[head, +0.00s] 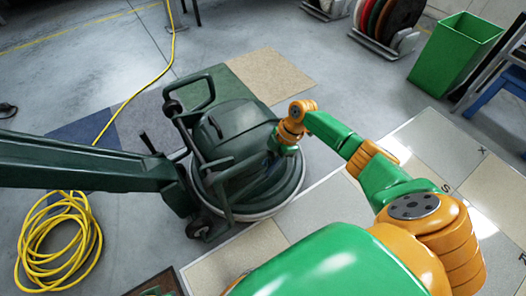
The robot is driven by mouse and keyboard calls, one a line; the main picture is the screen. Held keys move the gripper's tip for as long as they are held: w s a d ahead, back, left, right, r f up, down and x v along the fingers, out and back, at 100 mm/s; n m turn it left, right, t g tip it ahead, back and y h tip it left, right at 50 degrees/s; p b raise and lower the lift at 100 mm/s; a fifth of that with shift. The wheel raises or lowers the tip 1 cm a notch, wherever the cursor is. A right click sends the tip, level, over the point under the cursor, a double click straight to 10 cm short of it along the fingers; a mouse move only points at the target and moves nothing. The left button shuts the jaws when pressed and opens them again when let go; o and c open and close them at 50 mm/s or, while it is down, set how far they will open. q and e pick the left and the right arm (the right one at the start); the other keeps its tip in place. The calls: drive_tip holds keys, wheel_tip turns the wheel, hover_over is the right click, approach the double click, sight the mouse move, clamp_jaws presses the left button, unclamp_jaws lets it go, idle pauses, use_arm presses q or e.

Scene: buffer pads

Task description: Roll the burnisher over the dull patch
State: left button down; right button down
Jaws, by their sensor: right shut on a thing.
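The burnisher (226,131) is a dark green floor machine with a round skirted base, a looped handle and small wheels. It stands on the floor left of centre, and a thick dark green beam joins it from the left edge. My right gripper (280,143) is at the right side of the burnisher's housing, shut on it; its fingers are mostly hidden by the wrist. Pale floor tiles (424,143) lie to the right, some with bright reflections. I cannot tell which area is the dull patch. My left gripper is not in view.
A coiled yellow cord (58,243) lies at lower left, and its line runs up past the burnisher. A green bin (452,58) stands at upper right, near a rack of coloured round pads (386,22). Open grey floor (325,62) lies beyond the burnisher.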

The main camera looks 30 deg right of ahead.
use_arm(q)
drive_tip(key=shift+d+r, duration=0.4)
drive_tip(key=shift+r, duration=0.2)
use_arm(e)
drive_tip(key=shift+w+d+r, duration=0.1)
drive_tip(key=shift+w+d, duration=0.1)
drive_tip(key=shift+d, duration=0.65)
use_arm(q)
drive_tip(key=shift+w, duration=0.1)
use_arm(e)
drive_tip(key=c, duration=0.7)
unclamp_jaws()
drive_tip(key=shift+o, duration=0.2)
use_arm(q)
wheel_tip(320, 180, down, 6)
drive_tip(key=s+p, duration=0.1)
drive_tip(key=p, duration=0.1)
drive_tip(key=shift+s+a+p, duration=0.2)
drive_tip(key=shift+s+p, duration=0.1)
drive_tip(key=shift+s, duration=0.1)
use_arm(e)
drive_tip(key=v, duration=0.6)
drive_tip(key=shift+d+r, duration=0.25)
drive_tip(key=shift+r, duration=0.15)
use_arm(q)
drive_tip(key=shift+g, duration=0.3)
